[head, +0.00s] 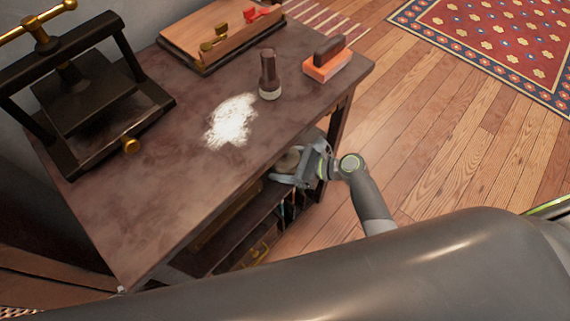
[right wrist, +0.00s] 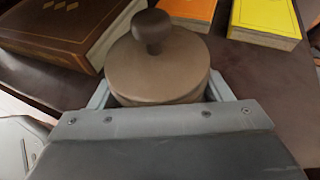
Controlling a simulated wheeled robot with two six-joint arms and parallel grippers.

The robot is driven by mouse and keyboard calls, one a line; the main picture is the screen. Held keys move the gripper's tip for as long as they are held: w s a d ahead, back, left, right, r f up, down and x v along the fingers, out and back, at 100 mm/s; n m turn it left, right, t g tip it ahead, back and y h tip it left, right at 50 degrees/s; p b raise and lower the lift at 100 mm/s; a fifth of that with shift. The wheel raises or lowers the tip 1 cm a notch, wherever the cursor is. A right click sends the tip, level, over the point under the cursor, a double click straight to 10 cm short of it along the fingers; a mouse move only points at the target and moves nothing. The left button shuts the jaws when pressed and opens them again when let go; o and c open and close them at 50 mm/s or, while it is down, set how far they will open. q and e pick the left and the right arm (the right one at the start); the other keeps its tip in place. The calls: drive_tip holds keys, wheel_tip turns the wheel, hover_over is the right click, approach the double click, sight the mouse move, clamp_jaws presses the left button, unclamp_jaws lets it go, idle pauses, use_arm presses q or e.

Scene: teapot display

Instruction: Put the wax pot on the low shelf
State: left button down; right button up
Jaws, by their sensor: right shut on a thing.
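The wax pot is a round tan-brown lidded pot (right wrist: 158,68) with a dark knob on top, seen from above in the right wrist view. My right gripper (right wrist: 160,98) is shut on it, with a finger on either side. In the head view the right gripper (head: 298,168) is beside the table's right front edge, below the tabletop, and part of the pot (head: 287,160) shows there. The low shelf (right wrist: 245,62) is the dark surface under the pot. I cannot tell whether the pot touches it. My left gripper is not in view.
A brown book (right wrist: 65,25), an orange book (right wrist: 190,10) and a yellow book (right wrist: 265,18) lie beyond the pot. On the table (head: 175,200) above are a black press (head: 85,90), white powder (head: 232,120), a dark stamp (head: 269,75) and an orange block (head: 328,65).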

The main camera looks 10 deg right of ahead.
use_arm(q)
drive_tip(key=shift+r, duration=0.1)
use_arm(e)
drive_tip(key=o, duration=1.3)
drive_tip(key=shift+f, duration=0.1)
drive_tip(key=shift+r, duration=0.2)
use_arm(q)
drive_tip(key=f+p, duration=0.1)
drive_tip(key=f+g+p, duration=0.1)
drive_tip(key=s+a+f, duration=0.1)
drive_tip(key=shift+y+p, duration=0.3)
drive_tip(key=shift+p, duration=0.1)
use_arm(e)
drive_tip(key=v, duration=1.2)
drive_tip(key=shift+f, duration=0.1)
